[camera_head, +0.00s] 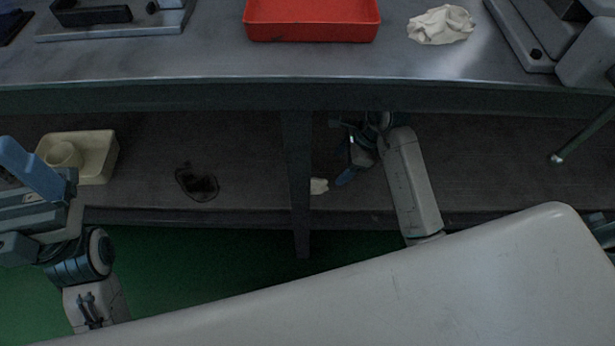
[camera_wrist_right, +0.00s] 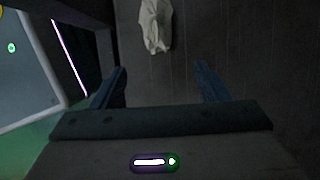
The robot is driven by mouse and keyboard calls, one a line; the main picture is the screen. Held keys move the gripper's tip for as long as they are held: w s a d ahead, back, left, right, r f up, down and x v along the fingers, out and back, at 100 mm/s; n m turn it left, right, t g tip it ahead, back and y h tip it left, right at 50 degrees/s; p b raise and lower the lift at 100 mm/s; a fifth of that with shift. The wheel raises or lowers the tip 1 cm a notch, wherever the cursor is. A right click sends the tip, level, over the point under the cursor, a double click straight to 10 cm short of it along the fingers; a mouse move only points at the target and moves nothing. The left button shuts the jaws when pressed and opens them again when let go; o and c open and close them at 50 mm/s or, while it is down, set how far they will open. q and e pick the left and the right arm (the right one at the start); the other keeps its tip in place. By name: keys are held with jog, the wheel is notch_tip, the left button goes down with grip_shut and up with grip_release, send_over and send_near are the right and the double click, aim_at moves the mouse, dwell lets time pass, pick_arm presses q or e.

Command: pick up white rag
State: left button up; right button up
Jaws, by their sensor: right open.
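A small white rag (camera_head: 319,186) lies on the lower shelf beside the middle post, partly hidden by that post in the head view. In the right wrist view a white rag (camera_wrist_right: 156,25) lies crumpled at the top, ahead of the fingertips. My right gripper (camera_head: 345,174) reaches under the bench top, just right of the small rag. Its blue fingers (camera_wrist_right: 160,72) are apart with nothing between them. A larger crumpled white rag (camera_head: 441,24) lies on the bench top at the right. My left gripper (camera_head: 32,172) is at the left edge; its opening is unclear.
A red tray (camera_head: 312,20) stands on the bench top. The post (camera_head: 298,160) and the bench's front edge (camera_head: 200,98) bound the space around my right arm. A dark crumpled item (camera_head: 197,184) and a cream bin (camera_head: 98,160) are on the shelf at the left.

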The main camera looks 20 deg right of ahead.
aim_at(324, 182)
jog(key=b+x, duration=0.1)
jog(key=x, duration=0.3)
jog(key=shift+s, duration=0.1)
jog(key=b+x, duration=0.1)
jog(key=x, duration=0.2)
jog(key=b+x, duration=0.1)
jog(key=x, duration=0.1)
jog(key=shift+a+b, duration=0.3)
jog(key=shift+a, duration=0.05)
jog(key=c, duration=1)
